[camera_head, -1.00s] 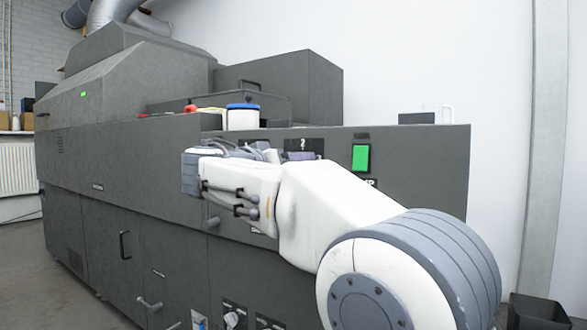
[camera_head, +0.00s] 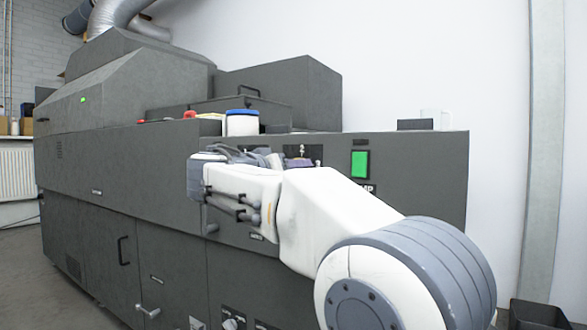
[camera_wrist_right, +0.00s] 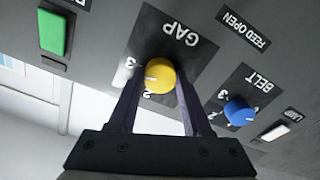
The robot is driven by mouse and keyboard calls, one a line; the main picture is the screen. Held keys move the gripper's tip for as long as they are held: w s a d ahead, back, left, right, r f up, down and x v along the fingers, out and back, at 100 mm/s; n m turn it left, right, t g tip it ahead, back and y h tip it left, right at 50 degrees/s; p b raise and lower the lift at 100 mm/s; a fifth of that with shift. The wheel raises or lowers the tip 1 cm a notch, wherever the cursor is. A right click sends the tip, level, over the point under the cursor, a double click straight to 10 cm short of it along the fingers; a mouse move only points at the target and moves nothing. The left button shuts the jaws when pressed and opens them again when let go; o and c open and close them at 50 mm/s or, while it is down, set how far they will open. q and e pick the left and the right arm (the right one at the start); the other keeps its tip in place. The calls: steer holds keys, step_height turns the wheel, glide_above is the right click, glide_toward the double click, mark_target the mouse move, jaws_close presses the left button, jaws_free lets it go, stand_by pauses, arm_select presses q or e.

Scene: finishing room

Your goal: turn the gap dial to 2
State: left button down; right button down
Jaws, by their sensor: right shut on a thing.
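The yellow gap dial (camera_wrist_right: 160,75) sits on a black plate marked GAP in the right wrist view, where the lettering is upside down. Its white pointer mark faces left in that view, between the 3 and the 2. My right gripper (camera_wrist_right: 157,84) is shut on the dial, one finger on each side. In the head view my right arm reaches the front of the grey machine (camera_head: 420,205) and hides the dial. My left gripper is not in view.
A blue dial (camera_wrist_right: 238,110) marked BELT is beside it, near a FEED OPEN label. A green button (camera_head: 360,164) is on the front panel. A white tub with a blue rim (camera_head: 242,123) and a dark block (camera_head: 415,125) stand on the machine.

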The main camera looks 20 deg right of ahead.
steer(key=shift+n+p, duration=4.15)
steer(key=shift+n, duration=3.25)
steer(key=shift+c, duration=1.7)
jaws_free()
